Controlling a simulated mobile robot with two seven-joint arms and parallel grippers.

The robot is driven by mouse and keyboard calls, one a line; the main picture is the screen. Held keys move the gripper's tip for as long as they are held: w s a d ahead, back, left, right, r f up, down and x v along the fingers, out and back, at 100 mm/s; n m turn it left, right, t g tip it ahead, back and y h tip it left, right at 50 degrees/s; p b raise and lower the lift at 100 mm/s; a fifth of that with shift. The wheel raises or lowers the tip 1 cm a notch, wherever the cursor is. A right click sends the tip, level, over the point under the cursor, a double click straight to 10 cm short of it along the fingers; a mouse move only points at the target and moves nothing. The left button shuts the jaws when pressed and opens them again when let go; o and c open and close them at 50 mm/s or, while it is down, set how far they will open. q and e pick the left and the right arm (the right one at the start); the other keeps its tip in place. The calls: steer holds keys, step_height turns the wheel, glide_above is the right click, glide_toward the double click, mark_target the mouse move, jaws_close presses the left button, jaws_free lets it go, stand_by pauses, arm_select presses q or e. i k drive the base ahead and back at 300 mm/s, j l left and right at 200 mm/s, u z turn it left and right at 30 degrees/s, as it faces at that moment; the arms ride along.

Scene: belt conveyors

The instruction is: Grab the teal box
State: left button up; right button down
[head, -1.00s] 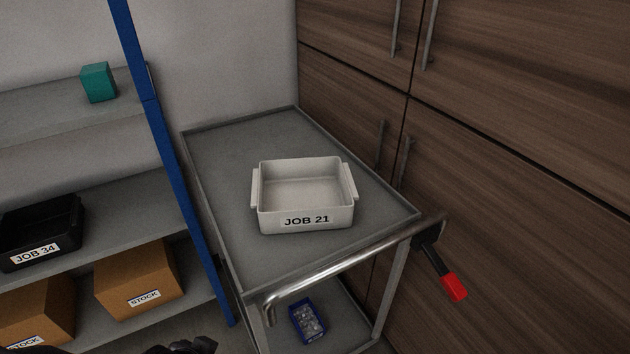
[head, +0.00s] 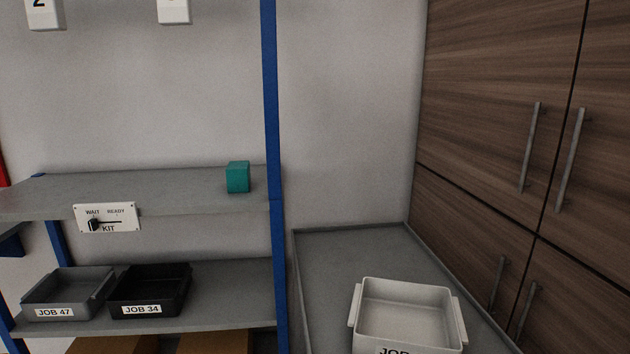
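Neither of my grippers shows in the head view now.
A white bin (head: 408,308) sits on a grey cart (head: 340,262) at the right. Grey JOB 47 (head: 62,294) and black JOB 34 (head: 150,287) bins are on the shelf below. A WAIT/READY switch plate (head: 107,218) fronts the upper shelf. Wooden cabinets (head: 480,90) close off the right.

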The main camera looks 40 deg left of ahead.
mark_target(238, 172)
steer(key=k+j+u, duration=0.1)
steer(key=u, duration=1.55)
steer(key=j, duration=0.5)
steer(key=k+j, duration=0.1)
steer(key=j, duration=0.45)
steer(key=i+j, duration=0.1)
steer(key=j, duration=0.2)
steer(key=i+j, duration=0.15)
steer(key=i+j+z, duration=0.1)
steer(key=j, duration=0.25)
